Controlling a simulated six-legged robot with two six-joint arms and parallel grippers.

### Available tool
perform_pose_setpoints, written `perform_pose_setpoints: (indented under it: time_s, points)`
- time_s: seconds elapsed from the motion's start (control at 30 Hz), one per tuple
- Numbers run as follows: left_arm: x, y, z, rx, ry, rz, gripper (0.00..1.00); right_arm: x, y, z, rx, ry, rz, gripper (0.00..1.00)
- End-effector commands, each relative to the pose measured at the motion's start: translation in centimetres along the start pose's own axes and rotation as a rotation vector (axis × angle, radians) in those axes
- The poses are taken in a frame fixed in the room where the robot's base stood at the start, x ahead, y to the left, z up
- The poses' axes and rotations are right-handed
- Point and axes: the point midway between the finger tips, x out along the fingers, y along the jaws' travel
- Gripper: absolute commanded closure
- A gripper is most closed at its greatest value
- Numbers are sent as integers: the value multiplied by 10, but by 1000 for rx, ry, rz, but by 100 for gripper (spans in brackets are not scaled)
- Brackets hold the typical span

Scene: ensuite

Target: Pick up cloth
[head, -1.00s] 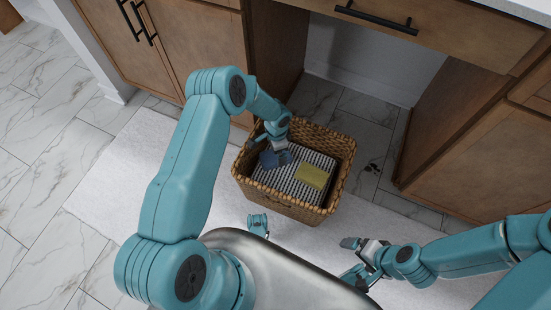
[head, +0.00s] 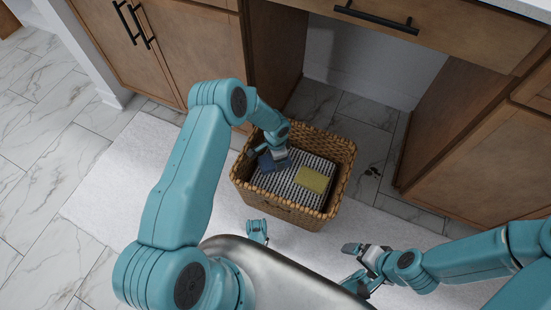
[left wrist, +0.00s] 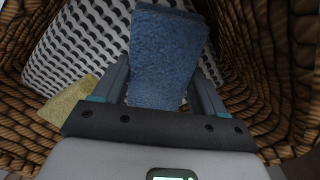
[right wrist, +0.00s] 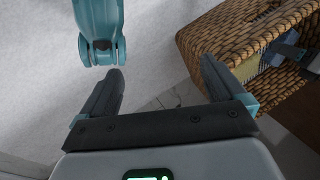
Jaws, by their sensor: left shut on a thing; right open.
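A blue cloth (left wrist: 165,60) is between the fingers of my left gripper (left wrist: 165,85) in the left wrist view. It also shows as a dark blue patch (head: 268,162) in the head view. My left gripper (head: 277,156) is inside the wicker basket (head: 335,205), shut on the blue cloth. A yellow cloth (head: 313,179) lies in the basket on a black-and-white patterned cloth (head: 295,188). My right gripper (head: 362,250) is outside the basket, in front of it. Its fingers (right wrist: 165,90) are apart and empty in the right wrist view.
The basket stands on a white rug (head: 120,165) over marble tile (head: 40,130). Wooden cabinets (head: 195,50) stand behind and to the right (head: 470,150), with an open recess between them. The rug left of the basket is clear.

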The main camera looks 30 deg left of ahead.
Motion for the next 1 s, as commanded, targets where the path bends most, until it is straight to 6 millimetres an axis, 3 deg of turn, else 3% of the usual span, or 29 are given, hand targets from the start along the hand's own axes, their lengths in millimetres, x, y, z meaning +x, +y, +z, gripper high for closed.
perform_pose_setpoints:
  time_s: [0.17,0.6,0.8,1.0]
  points:
    - [-30,-1,-1,1,1,-2,63,-12,-6,2,-6,-6,-1,3]
    - [-158,0,-1,0,1,-2,63,-48,-25,13,-34,-34,-4,3]
    - [-188,0,0,0,0,-1,63,-55,-29,14,-39,-38,-4,3]
    - [-197,0,0,-1,0,-1,63,-56,-29,15,-39,-39,-4,3]
